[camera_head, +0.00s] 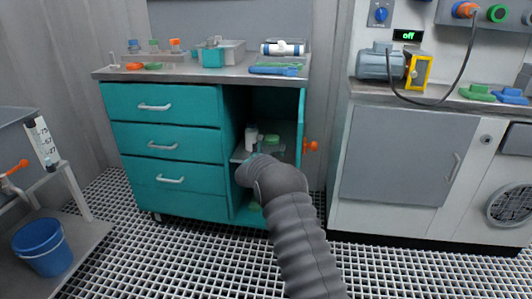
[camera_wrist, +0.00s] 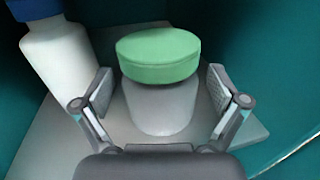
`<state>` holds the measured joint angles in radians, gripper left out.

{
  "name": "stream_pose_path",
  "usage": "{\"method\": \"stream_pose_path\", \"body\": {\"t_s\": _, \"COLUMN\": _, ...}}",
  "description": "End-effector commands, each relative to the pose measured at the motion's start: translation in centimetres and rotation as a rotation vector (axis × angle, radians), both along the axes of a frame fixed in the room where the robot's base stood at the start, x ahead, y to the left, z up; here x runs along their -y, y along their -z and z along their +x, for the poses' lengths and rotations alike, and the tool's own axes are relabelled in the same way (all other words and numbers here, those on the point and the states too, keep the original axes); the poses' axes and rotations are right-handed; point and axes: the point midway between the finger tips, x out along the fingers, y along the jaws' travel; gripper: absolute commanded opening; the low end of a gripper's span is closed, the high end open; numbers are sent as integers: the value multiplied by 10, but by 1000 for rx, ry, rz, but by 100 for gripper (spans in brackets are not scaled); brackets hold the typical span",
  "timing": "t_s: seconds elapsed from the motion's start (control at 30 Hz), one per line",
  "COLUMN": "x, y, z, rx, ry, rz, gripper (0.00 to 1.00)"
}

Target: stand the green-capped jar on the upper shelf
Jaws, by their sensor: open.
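The green-capped jar (camera_wrist: 160,108) stands upright on a grey shelf (camera_wrist: 62,140) inside the teal cabinet. Its flat green cap also shows in the head view (camera_head: 271,138). My gripper (camera_wrist: 160,90) is open, with one finger on each side of the jar's pale body and gaps between fingers and jar. In the head view my arm reaches into the open compartment, and its end hides part of the shelf and the gripper itself.
A white bottle with a dark blue cap (camera_wrist: 58,62) stands close to the left finger; it also shows in the head view (camera_head: 251,137). The open teal door (camera_head: 301,130) is on the right. Another green item (camera_head: 255,206) shows lower in the cabinet, mostly hidden.

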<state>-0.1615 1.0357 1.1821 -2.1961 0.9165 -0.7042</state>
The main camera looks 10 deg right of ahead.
Motion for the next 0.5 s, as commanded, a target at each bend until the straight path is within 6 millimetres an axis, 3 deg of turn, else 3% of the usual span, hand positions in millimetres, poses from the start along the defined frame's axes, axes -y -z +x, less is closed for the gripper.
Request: {"method": "stream_pose_path", "body": {"t_s": 0.5, "x": -46, "y": 0, "z": -75, "rx": -1, "ry": -2, "rz": -1, "gripper": 97}}
